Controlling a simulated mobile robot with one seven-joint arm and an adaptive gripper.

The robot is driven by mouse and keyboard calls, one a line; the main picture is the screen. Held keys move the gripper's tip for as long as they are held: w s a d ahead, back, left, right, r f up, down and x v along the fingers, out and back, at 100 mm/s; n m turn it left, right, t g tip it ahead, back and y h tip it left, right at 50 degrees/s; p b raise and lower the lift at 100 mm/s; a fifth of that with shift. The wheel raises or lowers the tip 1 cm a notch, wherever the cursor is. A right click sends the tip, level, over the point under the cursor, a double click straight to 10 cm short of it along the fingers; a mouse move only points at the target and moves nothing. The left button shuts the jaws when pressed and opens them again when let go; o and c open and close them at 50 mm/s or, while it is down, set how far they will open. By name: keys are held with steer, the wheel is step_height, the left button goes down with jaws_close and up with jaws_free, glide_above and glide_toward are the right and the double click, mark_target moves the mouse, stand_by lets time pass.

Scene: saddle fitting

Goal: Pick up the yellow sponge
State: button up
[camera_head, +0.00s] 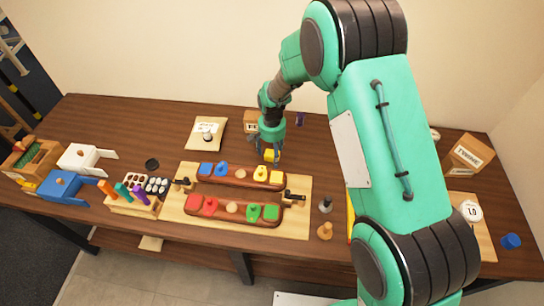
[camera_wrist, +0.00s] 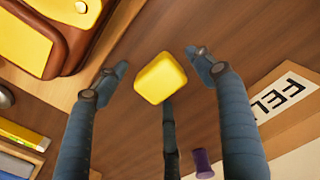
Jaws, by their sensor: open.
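The yellow sponge (camera_wrist: 160,78) is a small block with rounded edges, seen against the brown tabletop in the wrist view. It lies between the spread fingertips of my gripper (camera_wrist: 163,76), with a gap on the left and right. A third dark finger reaches up to its lower edge; I cannot tell whether it touches. In the head view, my gripper (camera_head: 271,152) points down behind the rear saddle-shaped holder, with the sponge (camera_head: 271,156) at its fingertips and partly hidden by them. My gripper is open.
A brown holder (camera_wrist: 88,45) with yellow pieces is close by at the upper left of the wrist view. A box marked FELT (camera_wrist: 290,98) and a purple object (camera_wrist: 203,163) stand on the other side.

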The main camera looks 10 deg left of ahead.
mark_target(272, 153)
stand_by(0.3)
steer(key=c, duration=1.3)
steer(key=shift+r, duration=0.1)
steer(key=shift+r+p, duration=0.6)
steer(key=shift+r, duration=4.35)
